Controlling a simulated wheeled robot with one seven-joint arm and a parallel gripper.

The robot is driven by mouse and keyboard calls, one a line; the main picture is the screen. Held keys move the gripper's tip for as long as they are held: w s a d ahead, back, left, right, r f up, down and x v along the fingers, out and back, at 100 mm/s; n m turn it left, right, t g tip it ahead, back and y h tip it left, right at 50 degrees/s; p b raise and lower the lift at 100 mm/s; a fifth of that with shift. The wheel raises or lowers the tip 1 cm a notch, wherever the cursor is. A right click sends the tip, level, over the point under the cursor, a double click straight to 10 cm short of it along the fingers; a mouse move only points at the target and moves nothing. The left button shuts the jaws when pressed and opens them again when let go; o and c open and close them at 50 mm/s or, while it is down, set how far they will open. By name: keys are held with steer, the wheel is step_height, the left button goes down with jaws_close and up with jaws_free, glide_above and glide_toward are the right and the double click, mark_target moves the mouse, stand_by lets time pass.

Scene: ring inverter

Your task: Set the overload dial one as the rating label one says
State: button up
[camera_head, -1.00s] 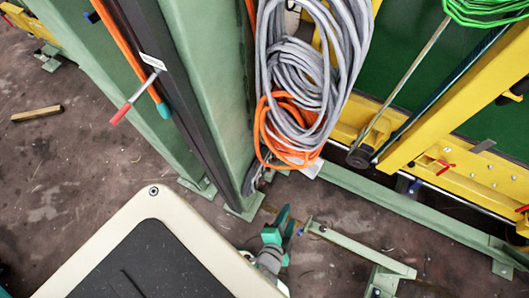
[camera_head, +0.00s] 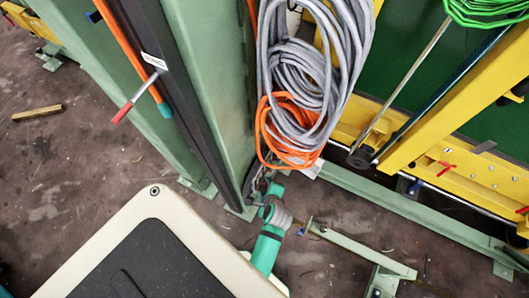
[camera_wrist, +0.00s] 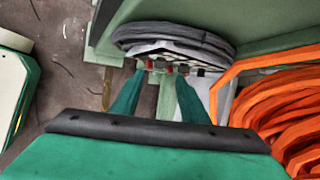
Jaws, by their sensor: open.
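In the wrist view my gripper (camera_wrist: 157,74) is open, with its two dark teal fingers apart. Just past the fingertips is a row of small parts (camera_wrist: 165,67), some red and some dark or pale, under a white surface and a dark grey coil. They are too small and blurred for me to tell whether the overload dial is among them. I cannot make out any rating label or read any text. In the head view my teal arm reaches up beside the foot of a green column, and its fingers cannot be made out there.
Orange cable (camera_wrist: 285,125) fills the right of the wrist view. In the head view grey cable coils (camera_head: 305,70) hang beside a green column (camera_head: 215,100). Yellow beams (camera_head: 455,90) and a green floor rail (camera_head: 410,203) lie right. Open floor (camera_head: 75,150) is at left.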

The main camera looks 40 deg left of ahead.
mark_target(262, 180)
steer(key=x, duration=0.6)
steer(key=shift+f, duration=0.15)
steer(key=shift+w+a, duration=0.1)
jaws_close()
